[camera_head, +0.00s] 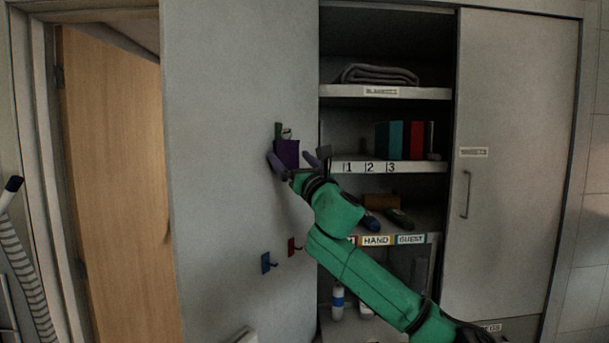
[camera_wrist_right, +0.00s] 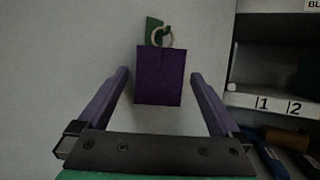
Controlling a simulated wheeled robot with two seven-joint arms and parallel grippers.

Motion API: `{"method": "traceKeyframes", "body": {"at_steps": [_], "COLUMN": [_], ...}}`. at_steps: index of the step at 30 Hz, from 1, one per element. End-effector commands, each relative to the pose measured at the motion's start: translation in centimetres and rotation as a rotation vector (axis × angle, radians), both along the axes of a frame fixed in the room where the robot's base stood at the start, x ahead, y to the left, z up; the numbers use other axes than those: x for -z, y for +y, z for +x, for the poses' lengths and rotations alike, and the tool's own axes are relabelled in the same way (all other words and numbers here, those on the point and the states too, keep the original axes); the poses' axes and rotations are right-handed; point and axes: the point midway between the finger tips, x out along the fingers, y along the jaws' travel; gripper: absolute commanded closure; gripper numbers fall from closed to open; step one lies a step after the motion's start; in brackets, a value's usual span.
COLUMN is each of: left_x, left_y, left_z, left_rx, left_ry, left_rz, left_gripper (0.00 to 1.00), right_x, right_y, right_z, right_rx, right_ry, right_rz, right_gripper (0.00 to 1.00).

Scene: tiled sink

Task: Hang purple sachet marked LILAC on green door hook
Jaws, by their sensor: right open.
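The purple sachet (camera_head: 287,153) hangs against the grey door panel, just under the green hook (camera_head: 279,131). In the right wrist view the sachet (camera_wrist_right: 159,76) is upright, with a pale ring at its top that appears to be around the green hook (camera_wrist_right: 154,30). No lettering can be read on the side I see. My right gripper (camera_head: 293,160) is open, with its purple fingers spread on either side of the sachet; the wrist view shows a gap at each side (camera_wrist_right: 160,92). My left gripper is not in view.
A blue hook (camera_head: 267,262) and a red hook (camera_head: 293,246) sit lower on the same grey panel (camera_head: 220,150). To the right, open shelves hold a folded blanket (camera_head: 378,75), books (camera_head: 405,140) and bottles (camera_head: 338,302). A sliding door (camera_head: 510,170) stands beyond them.

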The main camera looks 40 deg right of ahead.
Motion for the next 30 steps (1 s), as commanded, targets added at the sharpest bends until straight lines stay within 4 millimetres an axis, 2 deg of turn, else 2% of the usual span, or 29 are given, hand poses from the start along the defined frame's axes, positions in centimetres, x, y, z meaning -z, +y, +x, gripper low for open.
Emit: {"method": "traceKeyframes", "body": {"at_steps": [9, 15, 18, 22, 30], "left_x": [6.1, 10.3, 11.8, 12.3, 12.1], "left_y": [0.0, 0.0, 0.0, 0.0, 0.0], "left_z": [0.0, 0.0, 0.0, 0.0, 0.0], "left_rx": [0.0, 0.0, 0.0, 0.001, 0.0], "left_ry": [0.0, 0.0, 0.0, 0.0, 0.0], "left_rz": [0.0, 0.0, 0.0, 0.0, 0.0], "left_gripper": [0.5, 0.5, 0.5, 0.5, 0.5], "right_x": [3.9, 5.5, 5.6, 5.5, 5.2], "right_y": [1.2, 2.2, 2.4, 2.6, 2.6], "right_z": [-6.4, -10.1, -11.5, -12.4, -12.4], "right_rx": [0.006, 0.005, 0.004, 0.003, 0.002], "right_ry": [0.002, 0.002, -0.003, -0.001, 0.0], "right_rz": [-0.009, -0.01, -0.007, -0.001, 0.001], "right_gripper": [0.0, 0.0, 0.0, 0.0, 0.0]}}
